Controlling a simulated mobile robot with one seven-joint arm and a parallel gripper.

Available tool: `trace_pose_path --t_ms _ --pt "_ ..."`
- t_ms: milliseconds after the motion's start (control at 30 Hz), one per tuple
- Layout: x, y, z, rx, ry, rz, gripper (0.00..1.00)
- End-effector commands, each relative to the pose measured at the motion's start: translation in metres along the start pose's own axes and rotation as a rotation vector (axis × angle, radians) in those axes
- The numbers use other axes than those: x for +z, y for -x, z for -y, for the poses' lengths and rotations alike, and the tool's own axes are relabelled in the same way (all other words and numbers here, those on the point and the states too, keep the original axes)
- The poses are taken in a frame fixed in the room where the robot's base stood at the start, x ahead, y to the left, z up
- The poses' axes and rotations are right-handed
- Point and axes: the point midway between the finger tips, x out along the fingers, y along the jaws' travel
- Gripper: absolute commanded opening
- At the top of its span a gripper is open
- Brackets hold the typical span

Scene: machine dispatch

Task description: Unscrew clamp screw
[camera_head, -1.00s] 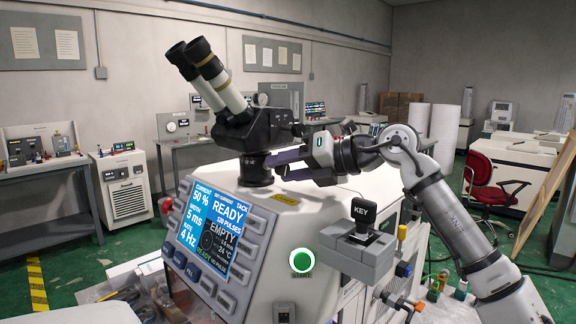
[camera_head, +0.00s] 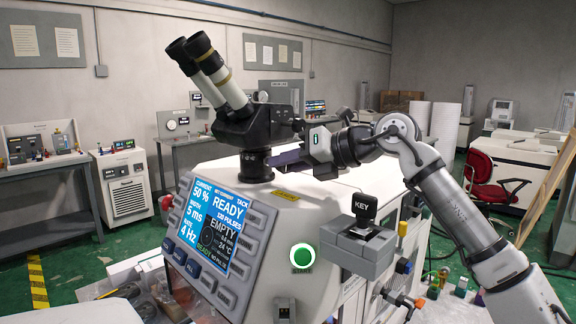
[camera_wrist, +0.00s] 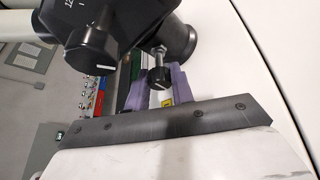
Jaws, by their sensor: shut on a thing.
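The clamp screw (camera_wrist: 159,77) shows in the wrist view as a black knob on a bright metal shank, beside the black microscope column (camera_wrist: 180,42). My gripper (camera_wrist: 160,82) has its purple fingers on either side of the knob and is shut on it. In the head view my gripper (camera_head: 288,158) reaches in from the right to the base of the microscope (camera_head: 256,130). The screw itself cannot be made out there, hidden by the gripper and microscope.
The microscope stands on a white machine with a lit screen (camera_head: 212,226) reading READY and EMPTY. A green-lit button (camera_head: 302,256) and a KEY switch (camera_head: 364,208) are on its front, below my arm. A red chair (camera_head: 490,180) is behind at right.

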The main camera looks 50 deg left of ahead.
Motion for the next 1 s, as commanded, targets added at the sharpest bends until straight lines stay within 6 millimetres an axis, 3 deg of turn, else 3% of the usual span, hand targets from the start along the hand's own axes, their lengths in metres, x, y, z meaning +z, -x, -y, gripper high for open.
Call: trace_pose_path --t_ms 1000 --pt "-0.0039 -0.0019 -0.004 -0.415 0.859 -0.057 0.01"
